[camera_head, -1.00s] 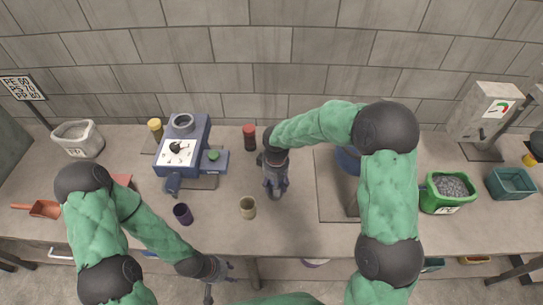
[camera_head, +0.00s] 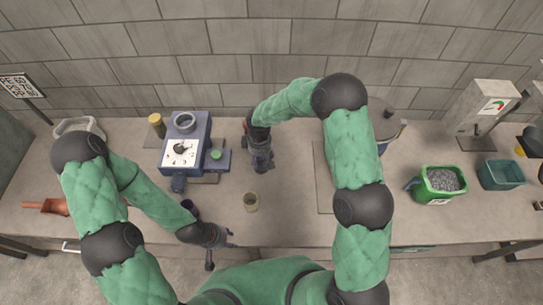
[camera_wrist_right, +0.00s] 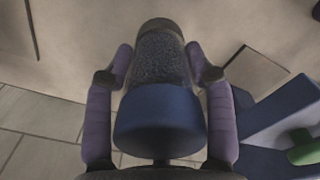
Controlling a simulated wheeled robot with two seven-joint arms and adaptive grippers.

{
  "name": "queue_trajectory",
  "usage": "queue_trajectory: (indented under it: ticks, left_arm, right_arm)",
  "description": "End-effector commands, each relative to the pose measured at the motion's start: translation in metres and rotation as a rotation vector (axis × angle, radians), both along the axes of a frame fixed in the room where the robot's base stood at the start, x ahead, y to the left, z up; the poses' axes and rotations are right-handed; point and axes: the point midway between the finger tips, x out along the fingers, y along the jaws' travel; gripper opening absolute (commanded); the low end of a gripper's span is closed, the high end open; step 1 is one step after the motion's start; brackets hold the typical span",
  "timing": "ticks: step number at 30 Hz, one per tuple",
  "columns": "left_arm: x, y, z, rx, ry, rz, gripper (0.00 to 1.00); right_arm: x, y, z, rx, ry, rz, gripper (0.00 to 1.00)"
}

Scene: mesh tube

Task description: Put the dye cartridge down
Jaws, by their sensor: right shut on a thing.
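My right gripper (camera_head: 262,168) is over the table, to the right of the blue machine (camera_head: 183,150). In the right wrist view (camera_wrist_right: 160,75) its fingers are shut on the dye cartridge (camera_wrist_right: 161,70), a cylinder with a blue cap and a dark grainy body, gripped from both sides. The cap faces the camera and the far end points at the table; I cannot tell whether it touches. In the head view the cartridge is mostly hidden by the gripper. My left gripper (camera_head: 224,246) is empty at the table's front edge, its fingers spread.
An olive cup (camera_head: 251,201) stands in front of my right gripper and a dark purple cup (camera_head: 190,208) beside my left arm. A green bin (camera_head: 439,185) and a teal bin (camera_head: 500,174) stand at right.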

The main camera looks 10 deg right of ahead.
Motion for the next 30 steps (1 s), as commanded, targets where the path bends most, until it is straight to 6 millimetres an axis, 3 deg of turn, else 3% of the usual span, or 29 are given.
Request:
queue_trajectory:
  ticks: [5,12,22,30]
  left_arm:
    - [0.000,0.000,0.007,0.000,-0.001,0.000,0.40]
    - [0.000,0.000,0.010,0.000,-0.001,0.000,0.40]
    - [0.000,0.000,0.012,0.000,-0.001,0.000,0.40]
    - [0.000,0.000,0.018,0.000,-0.001,0.000,0.40]
  right_arm:
    - [0.030,-0.025,-0.017,0.000,0.001,-0.005,0.16]
    - [0.053,-0.043,-0.053,-0.001,0.001,-0.003,0.16]
    - [0.066,-0.053,-0.073,0.000,0.000,-0.002,0.16]
    - [0.067,-0.054,-0.100,0.000,0.000,-0.002,0.16]
